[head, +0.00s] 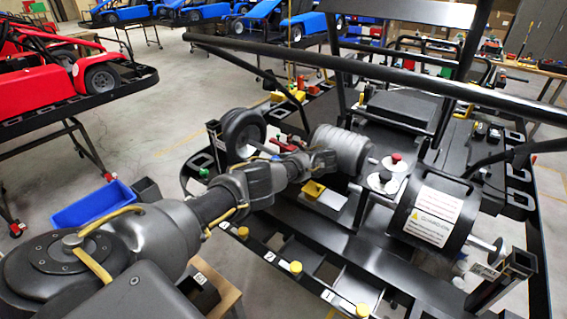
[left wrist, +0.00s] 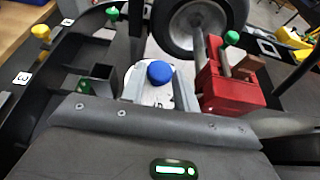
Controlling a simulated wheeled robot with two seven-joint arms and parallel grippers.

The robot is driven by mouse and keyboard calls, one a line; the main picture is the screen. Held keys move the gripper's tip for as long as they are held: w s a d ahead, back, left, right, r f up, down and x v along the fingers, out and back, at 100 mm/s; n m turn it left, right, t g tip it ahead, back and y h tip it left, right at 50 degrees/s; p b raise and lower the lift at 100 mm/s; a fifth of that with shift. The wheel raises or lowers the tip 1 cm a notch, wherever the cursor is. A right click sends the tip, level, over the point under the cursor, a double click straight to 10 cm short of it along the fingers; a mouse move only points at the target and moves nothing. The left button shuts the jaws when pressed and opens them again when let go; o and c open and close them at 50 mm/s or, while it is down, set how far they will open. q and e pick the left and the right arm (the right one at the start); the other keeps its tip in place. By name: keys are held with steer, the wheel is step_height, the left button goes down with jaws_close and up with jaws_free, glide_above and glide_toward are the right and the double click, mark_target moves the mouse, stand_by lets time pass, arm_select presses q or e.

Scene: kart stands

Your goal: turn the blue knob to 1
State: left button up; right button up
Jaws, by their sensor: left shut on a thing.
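The blue knob (left wrist: 160,72) is round and stands on a pale plate (left wrist: 149,95) in the left wrist view. My left gripper (left wrist: 160,82) is shut on it, with a grey finger on each side. I cannot read a pointer or a 1 on the plate. My right gripper is not in view.
A red block (left wrist: 229,90) with a green ball and a lever stands close right of the knob. A black wheel (left wrist: 197,25) is just beyond. A ribbed grey cylinder (head: 340,148) and a guard drum (head: 432,222) stand farther right. A blue bin (head: 95,203) is at left.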

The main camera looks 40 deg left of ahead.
arm_select(q)
steer(key=shift+a, duration=0.15)
steer(key=o, duration=0.9)
steer(key=shift+a, duration=0.1)
steer(key=shift+o, duration=0.2)
steer(key=shift+d, duration=0.4)
steer(key=b+v, duration=0.2)
steer(key=v, duration=0.8)
steer(key=shift+r, duration=0.2)
steer(key=shift+w, duration=0.1)
